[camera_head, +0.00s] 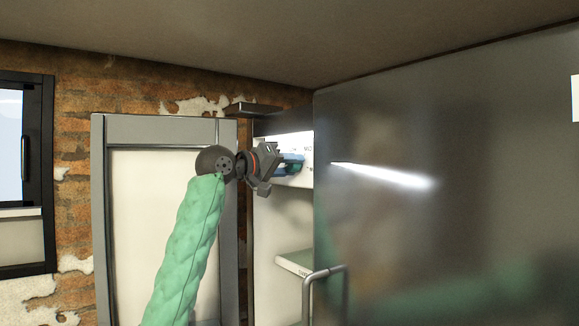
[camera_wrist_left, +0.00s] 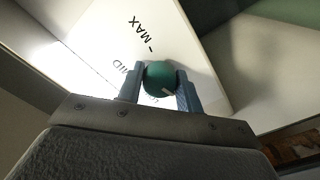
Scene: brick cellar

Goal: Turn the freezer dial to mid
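The freezer dial (camera_wrist_left: 159,78) is a round teal knob on a white panel (camera_wrist_left: 190,45) in the left wrist view. The panel carries the words MAX and MID, plus a third label partly hidden by the knob and fingers. A short white mark on the knob faces the lower right of that picture, away from MID and MAX. My left gripper (camera_wrist_left: 160,88) has its blue fingers on either side of the knob, apparently touching it. In the head view my left gripper (camera_head: 292,163) reaches into the open freezer at the panel; the knob is hard to make out there. My right gripper is not in view.
A large grey door (camera_head: 440,200) fills the right of the head view, close beside my gripper. Its handle (camera_head: 327,271) sticks out low down. A shelf (camera_head: 294,262) lies below the panel. A grey-framed white door (camera_head: 163,220) stands behind my left arm.

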